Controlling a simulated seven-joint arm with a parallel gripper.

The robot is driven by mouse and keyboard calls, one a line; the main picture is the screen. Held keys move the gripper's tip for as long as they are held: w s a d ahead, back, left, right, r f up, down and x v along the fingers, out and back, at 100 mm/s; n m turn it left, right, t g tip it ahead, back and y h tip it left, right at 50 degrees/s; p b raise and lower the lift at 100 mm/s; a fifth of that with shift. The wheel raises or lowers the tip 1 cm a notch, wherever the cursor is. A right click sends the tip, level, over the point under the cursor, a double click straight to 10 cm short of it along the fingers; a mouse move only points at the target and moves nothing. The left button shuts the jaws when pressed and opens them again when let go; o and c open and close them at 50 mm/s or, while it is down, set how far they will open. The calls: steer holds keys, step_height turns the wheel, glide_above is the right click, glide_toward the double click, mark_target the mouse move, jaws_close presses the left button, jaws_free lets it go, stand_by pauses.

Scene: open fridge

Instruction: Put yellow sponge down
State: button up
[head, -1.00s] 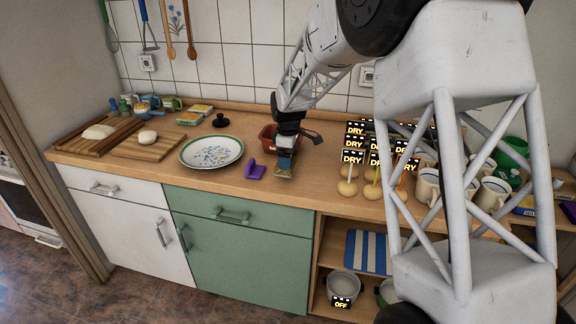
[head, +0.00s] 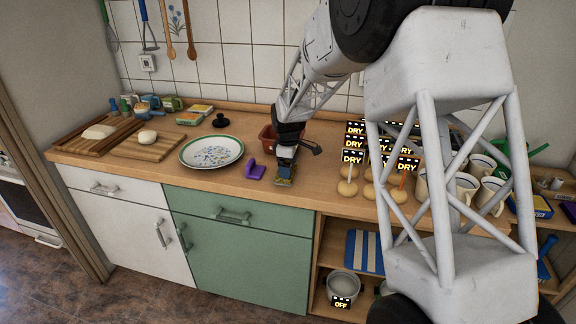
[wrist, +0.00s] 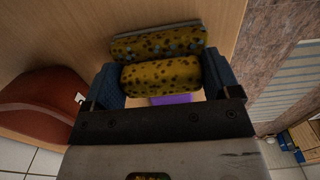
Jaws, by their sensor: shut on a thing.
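The yellow sponge (wrist: 160,75), speckled with dark spots, sits between the two blue fingers of my gripper (wrist: 163,86) in the wrist view. A second speckled yellow piece (wrist: 157,43) with a grey edge lies just beyond it; I cannot tell whether it is part of the same sponge. In the head view my gripper (head: 285,170) points down at the front part of the wooden counter (head: 320,200), shut on the sponge (head: 284,182). The sponge is at or just above the counter top; I cannot tell if it touches.
A purple object (head: 256,171) is close left of my gripper, with a patterned plate (head: 211,151) beyond. A reddish-brown container (head: 267,137) stands behind. The counter's front edge is close.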

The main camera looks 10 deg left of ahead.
steer(key=o, duration=0.9)
steer(key=shift+r, duration=0.1)
step_height(320, 180, up, 12)
steer(key=shift+r, duration=0.1)
stand_by(0.7)
